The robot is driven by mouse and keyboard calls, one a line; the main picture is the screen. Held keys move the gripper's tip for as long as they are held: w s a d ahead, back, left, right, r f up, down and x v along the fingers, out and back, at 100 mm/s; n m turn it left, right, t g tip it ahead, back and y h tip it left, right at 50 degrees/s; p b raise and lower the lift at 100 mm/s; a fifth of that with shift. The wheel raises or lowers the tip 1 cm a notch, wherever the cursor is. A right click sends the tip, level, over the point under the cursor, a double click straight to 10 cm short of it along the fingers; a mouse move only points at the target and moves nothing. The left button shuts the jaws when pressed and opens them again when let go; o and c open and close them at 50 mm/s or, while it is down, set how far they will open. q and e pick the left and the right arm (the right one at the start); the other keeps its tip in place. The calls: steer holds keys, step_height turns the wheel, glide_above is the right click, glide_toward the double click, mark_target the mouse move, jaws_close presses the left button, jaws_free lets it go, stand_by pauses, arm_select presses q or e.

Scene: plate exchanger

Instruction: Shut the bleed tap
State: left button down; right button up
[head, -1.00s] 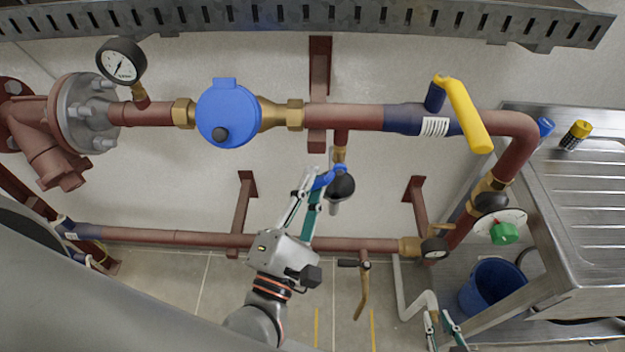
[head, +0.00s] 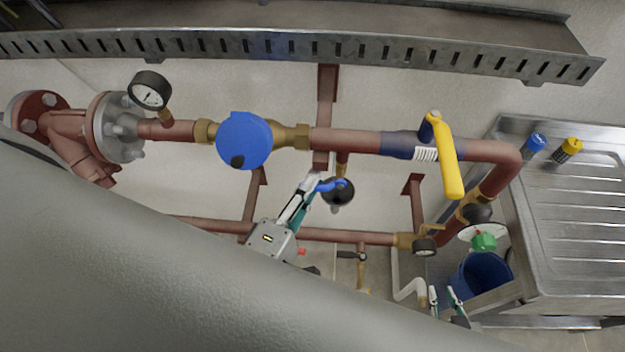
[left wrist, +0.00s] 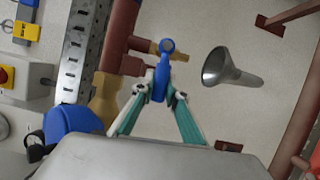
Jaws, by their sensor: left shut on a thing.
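The tap with a blue lever (head: 331,185) sits on a short brass branch below the main red pipe. My left gripper (head: 320,188) is shut on the blue lever. In the left wrist view the lever (left wrist: 161,80) stands between the teal fingertips (left wrist: 160,92), with its ring end at the brass tap body (left wrist: 180,50). A grey funnel (left wrist: 232,72) with a dark mouth is beside it, apart from the fingers; it also shows in the head view (head: 339,193). My right gripper (head: 444,299) is low at the right, its fingers apart and empty.
A blue meter (head: 244,140), a yellow lever (head: 447,160) and a gauge (head: 150,91) are on the main pipe. A small lower tap (head: 359,256) hangs under the lower pipe. A blue bucket (head: 483,276) stands beside the steel sink (head: 570,225). A large grey surface hides the lower left.

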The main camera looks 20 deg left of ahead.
arm_select(q)
steer(key=shift+r+m, duration=0.25)
steer(key=shift+m, duration=0.35)
steer(key=c, duration=2)
jaws_free()
steer(key=shift+s+a, duration=0.2)
steer(key=shift+s, duration=1.8)
steer(key=shift+s+a, duration=0.2)
steer(key=shift+s, duration=1.8)
